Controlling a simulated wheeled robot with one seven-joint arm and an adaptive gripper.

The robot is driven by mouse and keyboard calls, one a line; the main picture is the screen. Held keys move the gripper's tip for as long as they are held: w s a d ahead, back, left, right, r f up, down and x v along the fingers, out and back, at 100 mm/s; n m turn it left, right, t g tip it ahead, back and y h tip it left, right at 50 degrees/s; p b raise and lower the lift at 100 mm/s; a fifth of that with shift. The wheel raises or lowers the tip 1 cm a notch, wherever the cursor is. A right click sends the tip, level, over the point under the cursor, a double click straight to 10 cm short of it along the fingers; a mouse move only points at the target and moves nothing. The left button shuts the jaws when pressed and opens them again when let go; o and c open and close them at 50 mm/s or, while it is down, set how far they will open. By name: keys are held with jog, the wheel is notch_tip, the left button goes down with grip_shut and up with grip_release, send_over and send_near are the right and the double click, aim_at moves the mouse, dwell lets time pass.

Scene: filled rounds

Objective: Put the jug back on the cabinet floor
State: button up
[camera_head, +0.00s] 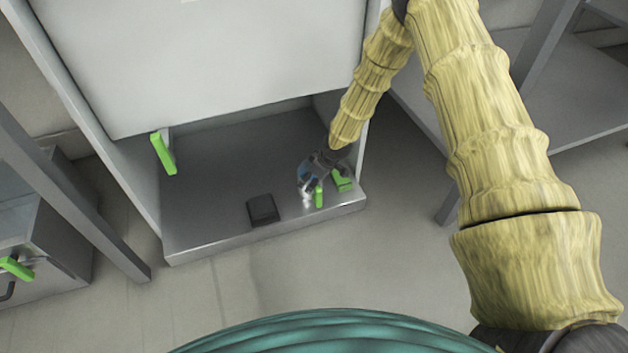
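The cabinet (205,225) has a grey floor and a white front panel raised above it. My gripper (311,180) is inside the opening, low at the right front of the cabinet floor. A small shiny, clear-looking thing (305,197), which seems to be the jug, is at my fingers, with an upright green part (319,197) beside it that may be its handle. The fingers hide part of it. It is too small to tell whether the fingers are closed on it, or whether it touches the floor.
A black square block (262,209) lies on the cabinet floor left of my gripper. Another green piece (342,180) is close on the right, near the side wall. The left floor area is clear.

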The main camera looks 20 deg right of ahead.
jog(key=o, duration=1.5)
jog(key=p+v, duration=0.5)
jog(key=v, duration=0.7)
jog(key=s+a+f+m+g, duration=0.1)
jog(key=s+a+f+m, duration=0.3)
jog(key=s, duration=0.7)
jog(key=s+a+f+g, duration=0.15)
jog(key=s+f, duration=0.35)
jog(key=s, duration=0.5)
jog(key=s+d+m+g+h, duration=0.1)
jog(key=s+d+m+h, duration=0.1)
jog(key=s, duration=2)
jog(key=shift+s+f+m, duration=0.25)
jog(key=shift+s+m, duration=0.05)
jog(key=shift+m, duration=0.5)
